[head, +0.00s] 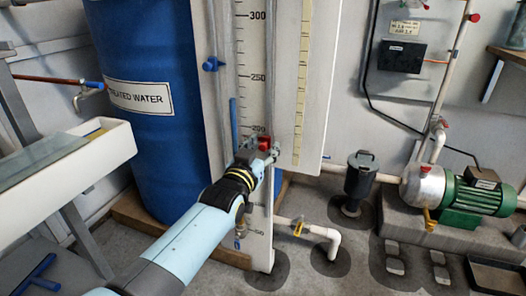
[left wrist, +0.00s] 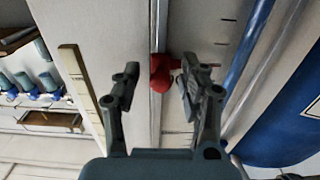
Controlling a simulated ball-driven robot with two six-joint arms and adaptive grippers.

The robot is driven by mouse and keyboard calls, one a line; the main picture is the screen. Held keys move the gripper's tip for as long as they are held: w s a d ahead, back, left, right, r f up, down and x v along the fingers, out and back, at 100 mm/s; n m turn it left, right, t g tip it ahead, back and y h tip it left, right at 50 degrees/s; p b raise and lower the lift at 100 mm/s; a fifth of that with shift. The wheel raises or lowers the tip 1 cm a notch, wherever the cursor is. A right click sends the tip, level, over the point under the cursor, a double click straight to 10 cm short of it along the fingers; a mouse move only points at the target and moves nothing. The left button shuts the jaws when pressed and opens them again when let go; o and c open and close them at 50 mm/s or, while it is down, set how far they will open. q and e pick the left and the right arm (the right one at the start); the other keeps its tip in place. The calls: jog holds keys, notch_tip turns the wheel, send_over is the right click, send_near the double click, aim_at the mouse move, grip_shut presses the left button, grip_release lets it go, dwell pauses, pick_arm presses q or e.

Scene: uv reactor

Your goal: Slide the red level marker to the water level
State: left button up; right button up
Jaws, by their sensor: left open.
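The red level marker (head: 264,142) sits on the right edge of the white scale board (head: 255,45), a little below the 200 mark. A narrow blue column (head: 233,112) at the scale's left ends at its top between the 200 and 250 marks. My left gripper (head: 262,156) is at the marker, partly covering it and the lower scale. In the left wrist view the marker (left wrist: 163,72) lies between and just beyond the open fingers of my left gripper (left wrist: 160,88), nearer the right finger; contact cannot be told. My right gripper is not in view.
A blue treated-water drum (head: 150,45) stands left of the scale. A yellowish ruled strip (head: 303,75) runs upright on the panel to the right. A blue knob (head: 213,64) projects beside the scale. A green pump (head: 478,196) stands at right.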

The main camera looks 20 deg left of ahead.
pick_arm(q)
jog(key=shift+w, duration=0.1)
grip_shut()
dwell(0.3)
jog(key=shift+r, duration=0.1)
